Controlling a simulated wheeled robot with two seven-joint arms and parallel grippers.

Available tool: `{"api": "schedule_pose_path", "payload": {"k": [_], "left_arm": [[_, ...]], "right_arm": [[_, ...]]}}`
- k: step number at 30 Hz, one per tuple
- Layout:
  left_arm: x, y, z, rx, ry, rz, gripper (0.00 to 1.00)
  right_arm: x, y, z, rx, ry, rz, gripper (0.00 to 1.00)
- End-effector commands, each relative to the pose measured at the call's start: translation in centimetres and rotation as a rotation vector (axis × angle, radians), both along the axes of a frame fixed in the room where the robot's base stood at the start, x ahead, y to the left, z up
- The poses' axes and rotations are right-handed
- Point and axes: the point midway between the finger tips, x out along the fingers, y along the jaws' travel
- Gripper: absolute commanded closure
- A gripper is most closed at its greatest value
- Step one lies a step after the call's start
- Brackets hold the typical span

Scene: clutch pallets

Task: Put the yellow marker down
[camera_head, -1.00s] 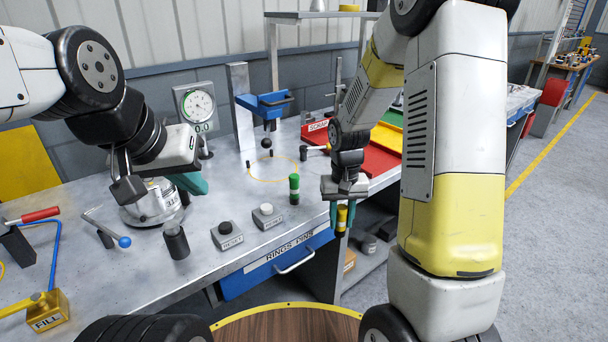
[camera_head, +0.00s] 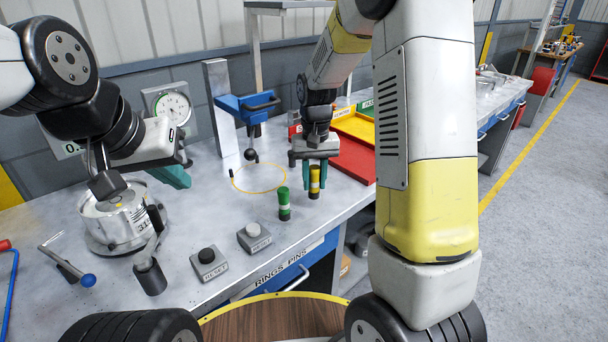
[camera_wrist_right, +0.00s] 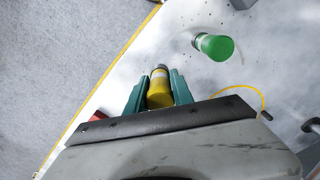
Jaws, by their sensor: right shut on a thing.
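The yellow marker (camera_head: 315,182), a short cylinder with dark bands, is upright between the teal fingers of my right gripper (camera_head: 317,176). My right gripper is shut on it, over the bench beside the green marker. In the right wrist view the yellow marker (camera_wrist_right: 160,90) sits between both fingertips (camera_wrist_right: 159,88). Its lower end appears at or close to the bench top; I cannot tell whether it touches. My left gripper (camera_head: 142,184) is at the left, above and beside a round metal device; its jaw opening cannot be made out.
The green marker (camera_head: 284,204) stands just left of the yellow one, and also shows in the wrist view (camera_wrist_right: 214,46). Two push-button boxes (camera_head: 209,263) stand at the bench front. A red tray (camera_head: 345,158) lies behind right. A blue press (camera_head: 247,106) stands behind.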

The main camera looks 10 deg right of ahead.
Motion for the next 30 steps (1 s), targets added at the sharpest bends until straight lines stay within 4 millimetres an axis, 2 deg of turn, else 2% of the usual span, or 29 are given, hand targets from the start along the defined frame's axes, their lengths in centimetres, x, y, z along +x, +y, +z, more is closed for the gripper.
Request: {"api": "schedule_pose_path", "payload": {"k": [3, 10, 16, 28, 29, 30], "left_arm": [[0.0, 0.0, 0.0, 0.0, 0.0, 0.0, 1.0], [0.0, 0.0, 0.0, 0.0, 0.0, 0.0, 1.0], [0.0, 0.0, 0.0, 0.0, 0.0, 0.0, 1.0], [0.0, 0.0, 0.0, 0.0, 0.0, 0.0, 1.0], [0.0, 0.0, 0.0, 0.0, 0.0, 0.0, 1.0], [0.0, 0.0, 0.0, 0.0, 0.0, 0.0, 1.0]], "right_arm": [[1.7, 0.2, -0.2, 0.0, -0.001, 0.0, 1.0], [3.3, 0.3, -0.4, 0.0, 0.0, 0.0, 1.0], [3.0, 0.3, -3.6, 0.0, 0.003, 0.0, 1.0], [3.0, 0.3, -4.2, 0.0, 0.0, 0.0, 1.0], [3.0, 0.3, -4.1, 0.0, 0.0, 0.0, 0.66], [3.0, 0.3, -4.1, 0.0, 0.0, 0.0, 0.58]]}}
